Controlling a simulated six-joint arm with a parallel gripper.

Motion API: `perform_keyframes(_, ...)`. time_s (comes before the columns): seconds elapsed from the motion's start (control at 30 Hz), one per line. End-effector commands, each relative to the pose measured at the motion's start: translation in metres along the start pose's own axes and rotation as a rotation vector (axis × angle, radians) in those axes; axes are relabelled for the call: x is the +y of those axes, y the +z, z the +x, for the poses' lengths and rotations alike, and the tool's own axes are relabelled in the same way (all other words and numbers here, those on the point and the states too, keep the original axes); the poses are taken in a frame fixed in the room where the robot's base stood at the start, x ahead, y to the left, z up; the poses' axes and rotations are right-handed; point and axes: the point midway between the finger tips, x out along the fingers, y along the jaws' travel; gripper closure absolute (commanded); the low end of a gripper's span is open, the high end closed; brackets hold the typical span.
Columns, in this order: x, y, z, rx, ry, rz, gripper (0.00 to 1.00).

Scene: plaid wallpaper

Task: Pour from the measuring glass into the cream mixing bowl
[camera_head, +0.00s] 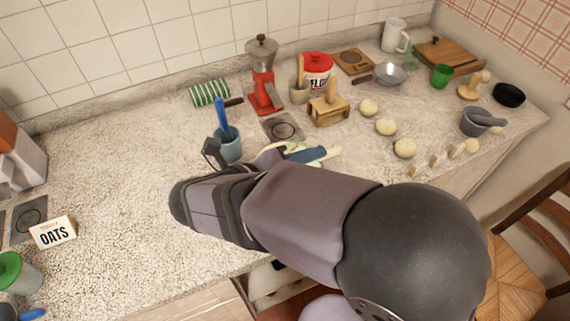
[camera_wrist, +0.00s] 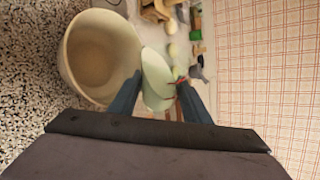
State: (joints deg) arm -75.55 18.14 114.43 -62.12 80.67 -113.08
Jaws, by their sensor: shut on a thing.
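The cream mixing bowl (camera_wrist: 72,60) is at the left in the wrist view, with its open top facing the camera and a beige inside. My gripper (camera_wrist: 158,98) has its two blue-grey fingers on either side of a pale green-white vessel, which looks like the measuring glass (camera_wrist: 155,72). The gripper is shut on it. The glass is beside the bowl's rim and overlaps it in the picture; I cannot tell whether they touch. Its contents cannot be made out. In the head view my arm hides most of the bowl and glass; a blue finger (camera_head: 308,155) shows past it.
A blue cup with a utensil (camera_head: 229,146) stands just behind my arm. A red grinder (camera_head: 264,85), a flour canister (camera_head: 316,72) and a wooden holder (camera_head: 328,112) stand farther back. Several dough balls (camera_head: 386,127) lie to the right.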

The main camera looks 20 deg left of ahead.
Motion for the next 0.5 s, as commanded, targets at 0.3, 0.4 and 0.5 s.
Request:
perform_keyframes(0.3,-0.004,0.003,-0.002,0.040,-0.031,-0.096,0.86)
perform_keyframes(0.4,-0.005,0.004,-0.003,0.053,-0.040,-0.127,0.86)
perform_keyframes(0.5,-0.010,0.006,-0.006,0.066,-0.050,-0.161,0.86)
